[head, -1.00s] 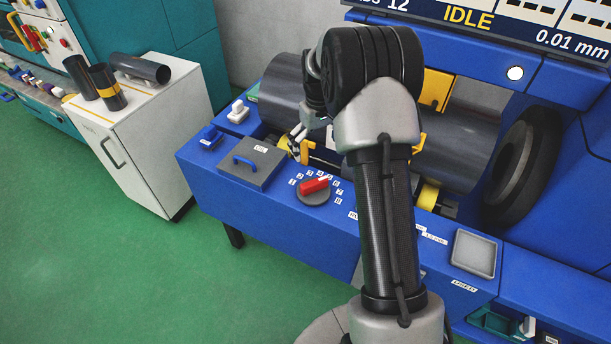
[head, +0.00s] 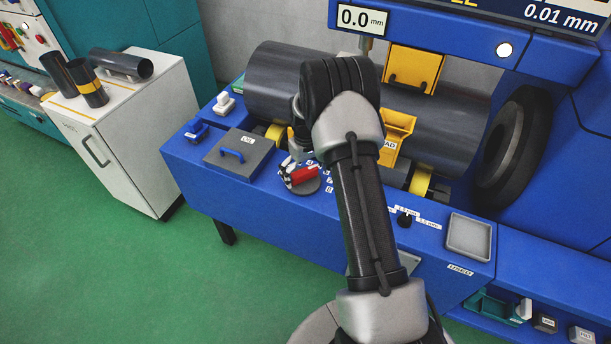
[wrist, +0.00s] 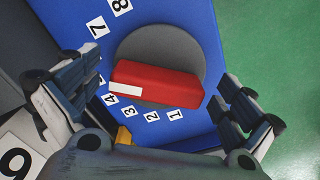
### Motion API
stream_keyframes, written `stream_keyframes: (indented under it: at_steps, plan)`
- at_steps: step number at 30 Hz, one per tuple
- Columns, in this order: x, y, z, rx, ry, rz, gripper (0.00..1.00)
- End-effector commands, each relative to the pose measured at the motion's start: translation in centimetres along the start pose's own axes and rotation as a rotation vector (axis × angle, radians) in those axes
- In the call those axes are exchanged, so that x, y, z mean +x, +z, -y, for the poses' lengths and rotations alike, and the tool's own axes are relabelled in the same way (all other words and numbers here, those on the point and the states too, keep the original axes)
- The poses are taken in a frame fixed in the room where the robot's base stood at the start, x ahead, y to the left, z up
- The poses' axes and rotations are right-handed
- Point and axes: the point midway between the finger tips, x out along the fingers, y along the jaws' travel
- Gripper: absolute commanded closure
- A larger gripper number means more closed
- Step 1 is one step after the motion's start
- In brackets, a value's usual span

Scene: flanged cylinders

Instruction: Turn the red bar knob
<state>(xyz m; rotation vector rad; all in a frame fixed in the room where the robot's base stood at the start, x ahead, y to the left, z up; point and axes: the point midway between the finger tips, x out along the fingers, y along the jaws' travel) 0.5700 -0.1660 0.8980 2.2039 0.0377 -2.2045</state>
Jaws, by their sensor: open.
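The red bar knob (head: 301,176) sits on a round grey dial on the blue machine's front ledge. In the wrist view the red bar (wrist: 157,85) lies across the grey disc (wrist: 160,45), with a white mark at its left end. Number labels ring the dial; the white mark is near the labels 4 and 5. My gripper (wrist: 150,110) is open over the knob, one finger to each side of the bar, with gaps between. In the head view my gripper (head: 287,168) is at the knob and partly hidden by my arm.
A grey lid with a blue handle (head: 233,153) lies left of the knob. Large dark cylinders (head: 440,125) lie behind on yellow rollers. A small black knob (head: 404,219) and a grey tray (head: 469,237) are to the right.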

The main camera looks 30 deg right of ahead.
Motion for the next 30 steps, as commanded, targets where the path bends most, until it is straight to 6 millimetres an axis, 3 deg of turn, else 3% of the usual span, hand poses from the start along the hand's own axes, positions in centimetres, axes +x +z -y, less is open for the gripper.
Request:
stream_keyframes:
  at_steps: [10,30]
  plan:
    - [0.39,-0.01,0.0,0.0,0.0,0.0,0.0]
    - [0.37,-0.01,0.0,0.0,0.0,0.0,0.44]
